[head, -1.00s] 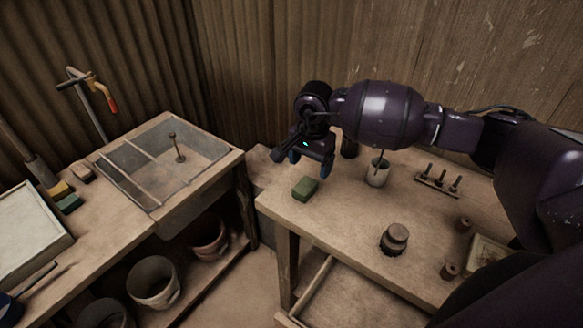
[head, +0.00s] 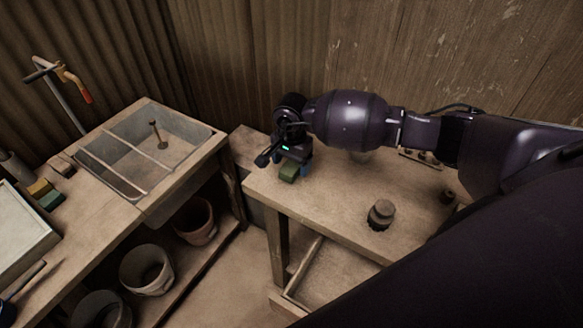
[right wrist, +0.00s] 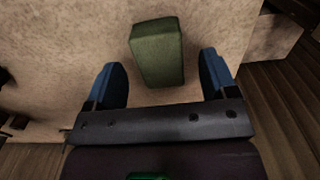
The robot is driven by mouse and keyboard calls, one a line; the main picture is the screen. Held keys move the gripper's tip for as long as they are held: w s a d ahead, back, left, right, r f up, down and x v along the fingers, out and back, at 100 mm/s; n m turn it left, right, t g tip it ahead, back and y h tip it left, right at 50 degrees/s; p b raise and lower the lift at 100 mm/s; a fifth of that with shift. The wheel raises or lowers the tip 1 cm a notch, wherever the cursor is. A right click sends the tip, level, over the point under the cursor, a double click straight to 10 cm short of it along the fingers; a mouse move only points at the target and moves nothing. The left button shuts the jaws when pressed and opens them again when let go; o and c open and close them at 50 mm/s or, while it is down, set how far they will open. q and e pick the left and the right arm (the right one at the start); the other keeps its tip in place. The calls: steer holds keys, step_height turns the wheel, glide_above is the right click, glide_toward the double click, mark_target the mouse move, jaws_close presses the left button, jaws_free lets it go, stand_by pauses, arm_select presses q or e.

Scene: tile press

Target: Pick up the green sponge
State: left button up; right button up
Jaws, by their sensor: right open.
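The green sponge (head: 289,173) is a small block on the right-hand table near its left end; my right gripper partly hides it in the head view. In the right wrist view the sponge (right wrist: 157,50) lies ahead of my right gripper (right wrist: 163,62), between the lines of its two blue fingers. The fingers stand apart, with a gap on each side of the sponge. My right gripper (head: 291,160) is open and low over the table at the sponge. Whether it is level with the sponge I cannot tell. My left gripper is not in view.
A dark round jar (head: 380,214) stands farther right on the same table. A sink basin (head: 118,160) is set in the left bench, with yellow and green blocks (head: 47,195) beside it. Pots (head: 147,268) sit on the shelf below. The table around the sponge is clear.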

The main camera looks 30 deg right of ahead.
mark_target(291, 166)
steer(key=shift+f, duration=1.05)
steer(key=c, duration=1)
steer(key=shift+w+r, duration=0.1)
steer(key=shift+r, duration=0.05)
step_height(291, 166, up, 20)
steer(key=b, duration=0.1)
steer(key=shift+b, duration=0.35)
